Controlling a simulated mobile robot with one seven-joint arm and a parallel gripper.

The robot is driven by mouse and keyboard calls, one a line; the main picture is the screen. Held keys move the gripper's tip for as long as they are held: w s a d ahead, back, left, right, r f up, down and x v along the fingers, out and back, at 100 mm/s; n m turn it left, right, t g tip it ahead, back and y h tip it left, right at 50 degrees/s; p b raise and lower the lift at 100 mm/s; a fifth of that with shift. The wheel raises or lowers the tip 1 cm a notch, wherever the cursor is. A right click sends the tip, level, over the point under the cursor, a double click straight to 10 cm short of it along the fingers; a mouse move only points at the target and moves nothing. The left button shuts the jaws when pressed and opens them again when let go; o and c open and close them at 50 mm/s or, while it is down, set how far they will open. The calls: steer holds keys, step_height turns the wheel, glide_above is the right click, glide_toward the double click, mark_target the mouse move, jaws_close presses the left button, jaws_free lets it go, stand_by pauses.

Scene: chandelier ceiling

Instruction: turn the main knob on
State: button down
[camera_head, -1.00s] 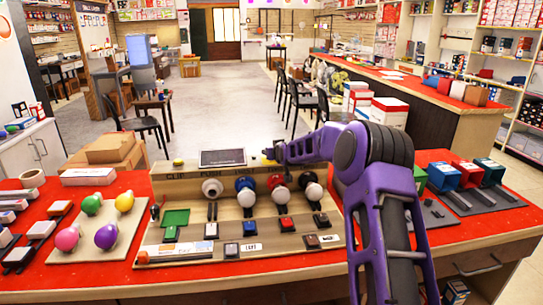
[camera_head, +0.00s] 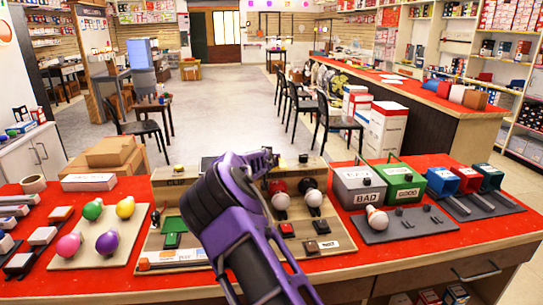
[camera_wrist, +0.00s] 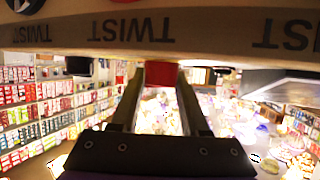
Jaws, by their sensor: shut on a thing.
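A tan test board (camera_head: 163,215) stands on the red table, with bulbs in sockets and small switches. My purple arm crosses its middle, and my gripper (camera_head: 268,156) is at its back edge. In the wrist view my gripper (camera_wrist: 163,90) is shut on a small red piece (camera_wrist: 164,74) just beyond a strip marked TWIST (camera_wrist: 145,31), seen upside down. I cannot tell for certain that this piece is the main knob. Other sockets are hidden.
Grey BAD (camera_head: 366,180) and green GOOD (camera_head: 405,180) boxes stand to the right, with a loose bulb (camera_head: 377,219) before them. A tray of coloured bulbs (camera_head: 72,222) and cardboard boxes (camera_head: 110,152) are at the left. Free table lies at the front right.

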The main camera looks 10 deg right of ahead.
steer(key=shift+a+f+m+g+h, duration=0.1)
steer(key=shift+m+g+h, duration=0.15)
steer(key=shift+m+h, duration=0.35)
steer(key=shift+a+f+m+g+h, duration=0.1)
steer(key=shift+m+g+h, duration=0.15)
steer(key=shift+m+h, duration=0.3)
steer(key=shift+d+m+g+h, duration=0.1)
steer(key=shift+m+g+h, duration=0.8)
steer(key=shift+m+h, duration=0.25)
steer(key=shift+m+g+h+p, duration=0.4)
steer(key=shift+m+g+h, duration=0.5)
steer(key=shift+m+g, duration=0.15)
steer(key=shift+c, duration=2.1)
jaws_free()
steer(key=shift+d, duration=0.1)
steer(key=shift+r, duration=0.15)
steer(key=shift+s+a+r, duration=0.2)
steer(key=shift+s+a, duration=0.05)
steer(key=shift+a, duration=0.25)
steer(key=v, duration=1.6)
steer(key=shift+s+b, duration=0.2)
steer(key=shift+b, duration=0.2)
